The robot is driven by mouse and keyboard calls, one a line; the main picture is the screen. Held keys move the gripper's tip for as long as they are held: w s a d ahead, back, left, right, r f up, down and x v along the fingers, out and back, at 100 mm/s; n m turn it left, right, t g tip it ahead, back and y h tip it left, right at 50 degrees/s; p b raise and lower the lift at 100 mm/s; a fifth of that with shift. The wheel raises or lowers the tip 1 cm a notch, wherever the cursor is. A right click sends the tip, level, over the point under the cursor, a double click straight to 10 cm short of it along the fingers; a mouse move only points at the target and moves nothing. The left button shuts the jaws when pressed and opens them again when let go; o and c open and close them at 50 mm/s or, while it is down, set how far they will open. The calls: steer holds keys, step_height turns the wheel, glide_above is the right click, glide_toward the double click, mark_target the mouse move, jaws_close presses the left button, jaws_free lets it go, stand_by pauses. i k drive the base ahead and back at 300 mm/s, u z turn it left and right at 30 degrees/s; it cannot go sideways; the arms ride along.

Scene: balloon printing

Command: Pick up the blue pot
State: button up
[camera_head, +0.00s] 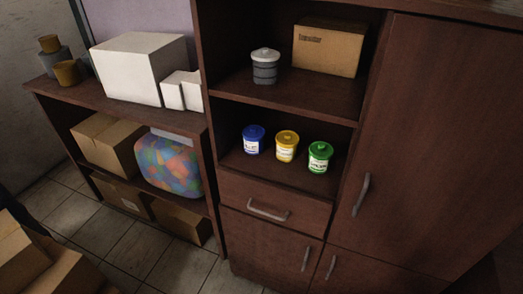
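The blue pot (254,140) stands upright on the lower open shelf of the dark wooden cabinet, in the head view. It has a blue lid and a pale label. It is the leftmost of three similar pots. The yellow pot (286,146) stands just to its right, and the green pot (319,157) stands at the right end. My gripper is not in view, so I cannot see its position or state.
A grey canister (265,66) and a cardboard box (328,47) sit on the shelf above. A drawer (275,204) is below the pots. A tall closed door (440,130) is at right. White boxes (138,70) stand on the left shelf unit. Tiled floor (125,240) shows in front.

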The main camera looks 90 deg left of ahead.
mark_target(253, 148)
steer(key=k, duration=0.4)
steer(key=u, duration=2.15)
steer(key=k, duration=0.4)
steer(key=u, duration=0.65)
